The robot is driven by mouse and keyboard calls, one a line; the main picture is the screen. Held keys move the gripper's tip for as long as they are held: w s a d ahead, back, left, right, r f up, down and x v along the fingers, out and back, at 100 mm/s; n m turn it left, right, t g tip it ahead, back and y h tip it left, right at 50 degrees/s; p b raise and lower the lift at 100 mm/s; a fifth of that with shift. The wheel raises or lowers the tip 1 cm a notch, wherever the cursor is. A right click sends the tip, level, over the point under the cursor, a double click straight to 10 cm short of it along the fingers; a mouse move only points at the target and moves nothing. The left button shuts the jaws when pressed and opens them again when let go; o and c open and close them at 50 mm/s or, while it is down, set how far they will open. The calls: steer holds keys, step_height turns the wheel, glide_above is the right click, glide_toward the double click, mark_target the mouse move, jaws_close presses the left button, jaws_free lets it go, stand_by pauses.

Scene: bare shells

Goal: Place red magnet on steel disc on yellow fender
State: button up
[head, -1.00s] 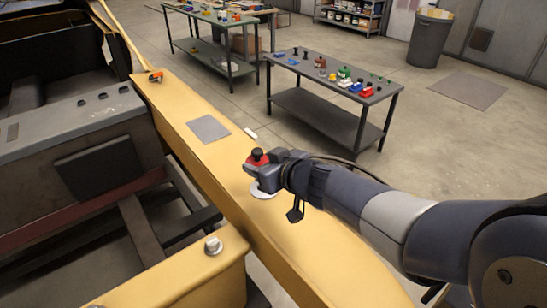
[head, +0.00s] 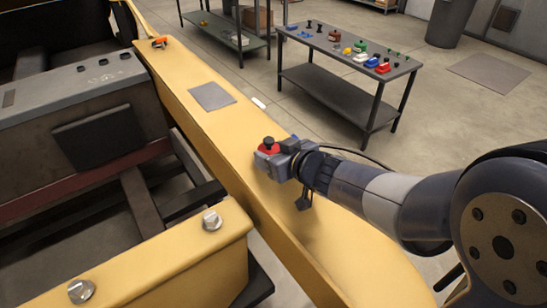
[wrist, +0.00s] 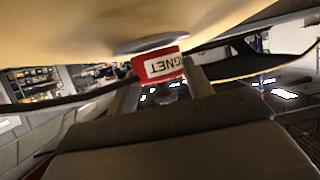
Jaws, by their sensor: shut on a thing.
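The red magnet (head: 267,149) with a black knob is held at the tip of my gripper (head: 277,157), over the yellow fender (head: 215,130). In the wrist view the magnet (wrist: 160,66) shows its white label, between the fingers of my gripper (wrist: 163,84). The steel disc (wrist: 150,43) lies flat on the fender, right against or very close to the magnet's underside; I cannot tell whether they touch. In the head view the disc is hidden behind the magnet and gripper.
A grey square plate (head: 212,96) and an orange item (head: 159,42) lie farther up the fender. A small white piece (head: 259,103) is near its right edge. A work table (head: 345,62) with several coloured items stands beyond, across open floor.

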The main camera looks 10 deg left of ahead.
steer(key=shift+f, duration=0.1)
steer(key=shift+f, duration=0.15)
steer(key=o, duration=1.2)
steer(key=shift+c, duration=0.2)
steer(key=shift+r, duration=0.25)
steer(key=shift+s+d+r, duration=0.15)
steer(key=shift+s+d, duration=0.05)
steer(key=shift+d, duration=0.05)
steer(key=p+v, duration=0.4)
steer(key=v, duration=0.7)
